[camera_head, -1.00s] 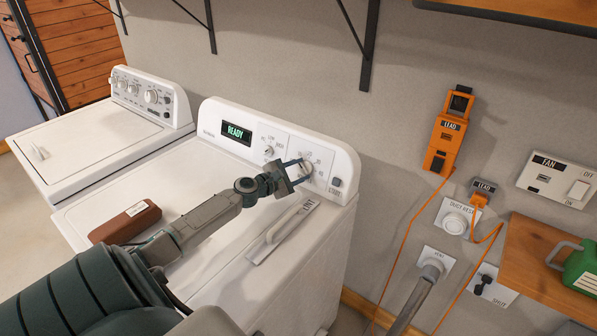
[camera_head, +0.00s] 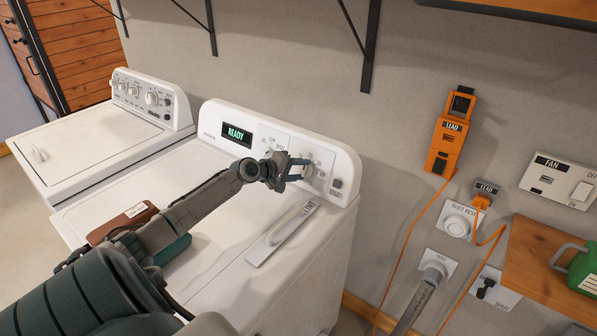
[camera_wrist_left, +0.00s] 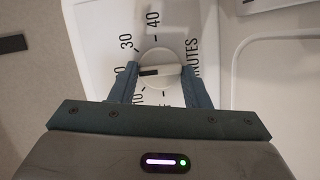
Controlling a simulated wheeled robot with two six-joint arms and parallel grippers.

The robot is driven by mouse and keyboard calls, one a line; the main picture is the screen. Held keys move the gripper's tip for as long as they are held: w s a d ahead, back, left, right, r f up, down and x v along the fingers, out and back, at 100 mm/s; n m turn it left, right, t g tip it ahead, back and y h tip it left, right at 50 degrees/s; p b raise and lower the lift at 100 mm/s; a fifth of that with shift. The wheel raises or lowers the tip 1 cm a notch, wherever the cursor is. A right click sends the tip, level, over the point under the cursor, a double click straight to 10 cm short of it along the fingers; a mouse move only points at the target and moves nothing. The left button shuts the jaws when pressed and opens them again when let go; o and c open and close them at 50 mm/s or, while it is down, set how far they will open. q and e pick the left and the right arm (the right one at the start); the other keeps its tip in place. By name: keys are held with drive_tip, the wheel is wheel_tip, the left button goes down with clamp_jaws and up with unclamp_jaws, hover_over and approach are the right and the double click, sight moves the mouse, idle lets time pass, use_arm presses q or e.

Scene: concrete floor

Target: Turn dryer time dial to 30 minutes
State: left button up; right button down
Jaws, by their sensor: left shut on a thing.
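The white dryer (camera_head: 212,215) has a raised back panel with a green READY display (camera_head: 237,134). Its time dial (camera_head: 313,171) is at the panel's right part. In the left wrist view the round white dial (camera_wrist_left: 163,57) has a dark mark pointing left, towards a number partly hidden by a finger. The 30 label (camera_wrist_left: 126,41) is at upper left and 40 (camera_wrist_left: 152,18) near the top. My left gripper (camera_head: 303,172) is shut on the dial, one finger on each side, as the wrist view (camera_wrist_left: 160,76) shows. My right gripper is not in view.
A START-type button (camera_head: 337,184) is right of the dial. A washer (camera_head: 95,135) stands left. Orange LEAD device (camera_head: 450,135), hose (camera_head: 418,295) and wooden shelf (camera_head: 545,270) are right.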

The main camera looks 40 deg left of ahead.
use_arm(q)
drive_tip(key=m, duration=0.2)
drive_tip(key=m+g+y, duration=0.1)
drive_tip(key=m, duration=0.1)
drive_tip(key=shift+w+d+r, duration=0.1)
drive_tip(key=shift+w+r, duration=0.05)
drive_tip(key=shift+r, duration=0.15)
drive_tip(key=shift+d+m+g+y+p, duration=0.1)
drive_tip(key=shift+m+g+y+p, duration=0.4)
drive_tip(key=shift+m, duration=1.1)
drive_tip(key=o, duration=1)
drive_tip(key=shift+w, duration=0.1)
